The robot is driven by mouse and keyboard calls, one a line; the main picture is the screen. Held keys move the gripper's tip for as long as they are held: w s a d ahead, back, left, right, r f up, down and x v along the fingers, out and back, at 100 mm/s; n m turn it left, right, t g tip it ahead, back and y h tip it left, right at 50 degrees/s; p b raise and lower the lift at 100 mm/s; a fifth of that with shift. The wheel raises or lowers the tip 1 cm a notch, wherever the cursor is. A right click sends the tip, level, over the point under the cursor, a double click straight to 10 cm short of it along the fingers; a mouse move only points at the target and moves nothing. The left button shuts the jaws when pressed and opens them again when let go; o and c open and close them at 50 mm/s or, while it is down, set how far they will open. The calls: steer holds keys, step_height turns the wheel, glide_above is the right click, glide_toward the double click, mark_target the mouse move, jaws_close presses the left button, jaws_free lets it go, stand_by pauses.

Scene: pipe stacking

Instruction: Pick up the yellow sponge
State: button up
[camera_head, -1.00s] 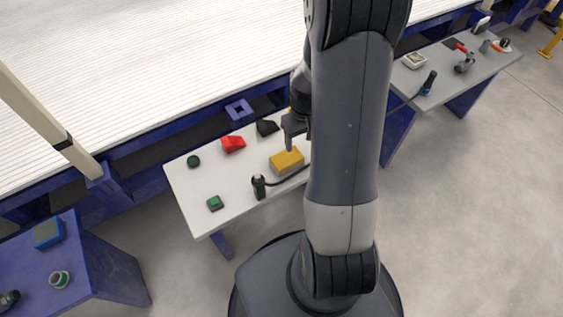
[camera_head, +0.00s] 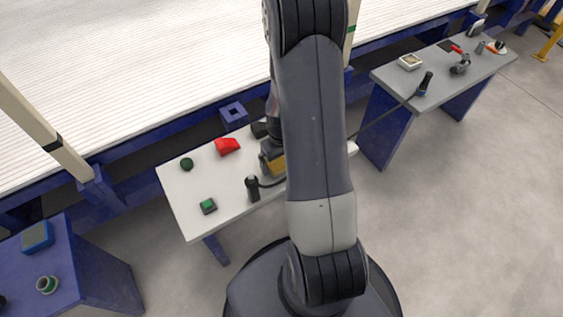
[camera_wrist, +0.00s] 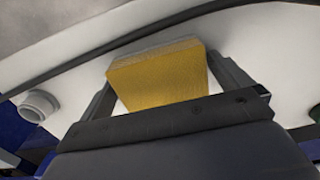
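The yellow sponge (camera_head: 277,164) lies on the white table and is partly hidden by my arm in the head view. In the wrist view the sponge (camera_wrist: 160,80) sits between the two fingers of my gripper (camera_wrist: 163,72), one finger on each side. Narrow strips of white table show between the sponge and the fingers, so the gripper looks open around it. In the head view my gripper (camera_head: 272,147) is down at the sponge, and its fingertips are mostly hidden.
A grey table (camera_head: 390,78) with tools stands at right.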

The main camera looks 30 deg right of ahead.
mark_target(282, 159)
steer(key=c, duration=0.7)
step_height(282, 159, up, 10)
steer(key=p, duration=0.2)
steer(key=shift+p, duration=0.4)
